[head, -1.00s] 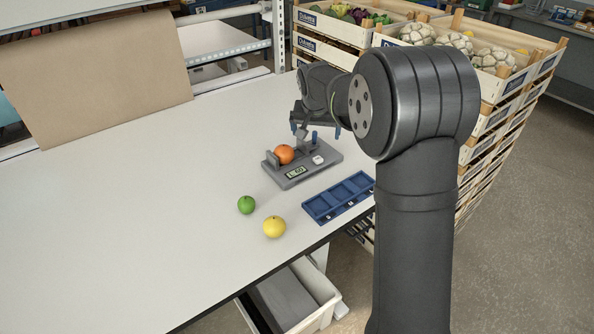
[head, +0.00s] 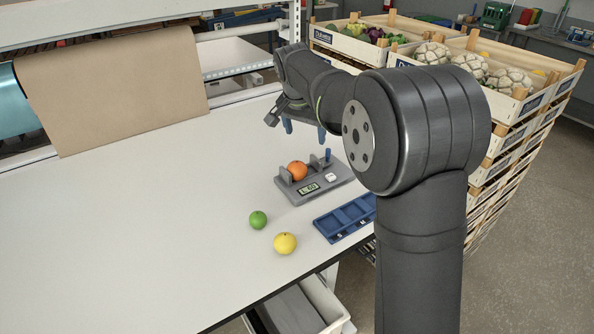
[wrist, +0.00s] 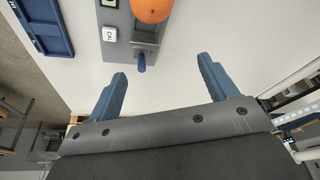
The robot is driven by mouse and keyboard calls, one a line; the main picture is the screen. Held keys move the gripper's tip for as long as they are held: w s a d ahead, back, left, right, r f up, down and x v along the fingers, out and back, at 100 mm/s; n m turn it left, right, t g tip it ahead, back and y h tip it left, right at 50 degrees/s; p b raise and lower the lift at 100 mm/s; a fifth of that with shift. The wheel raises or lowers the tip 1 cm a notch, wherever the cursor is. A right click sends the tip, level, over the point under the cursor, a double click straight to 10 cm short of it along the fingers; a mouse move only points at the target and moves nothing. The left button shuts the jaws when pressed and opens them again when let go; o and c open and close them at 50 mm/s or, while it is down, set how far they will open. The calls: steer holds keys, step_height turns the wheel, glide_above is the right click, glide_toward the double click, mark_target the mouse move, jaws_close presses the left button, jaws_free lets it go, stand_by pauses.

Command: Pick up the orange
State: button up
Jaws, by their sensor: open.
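The orange (head: 297,171) rests on the grey scale (head: 322,184), between the scale's upright holders. In the wrist view the orange (wrist: 152,8) is at the top edge, partly cut off. My gripper (head: 304,132) is above the table, just behind and above the scale, with its blue fingers pointing down. In the wrist view my gripper (wrist: 162,68) is open and empty, its fingers spread apart and clear of the orange.
A green lime (head: 258,220) and a yellow lemon (head: 285,243) lie on the white table in front of the scale. A blue compartment tray (head: 347,217) is at the table's right edge. Stacked crates (head: 500,140) stand at the right. The table's left side is clear.

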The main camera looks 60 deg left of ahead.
steer(key=s+d+r+m+h, duration=0.1)
steer(key=s+r+m, duration=0.2)
steer(key=s+r, duration=0.4)
glide_above(295, 163)
steer(key=s, duration=0.1)
step_height(295, 163, down, 11)
steer(key=shift+d+r, duration=0.1)
steer(key=shift+x, duration=2.85)
steer(key=shift+s+d, duration=0.15)
steer(key=shift+d, duration=0.05)
steer(key=c, duration=1.2)
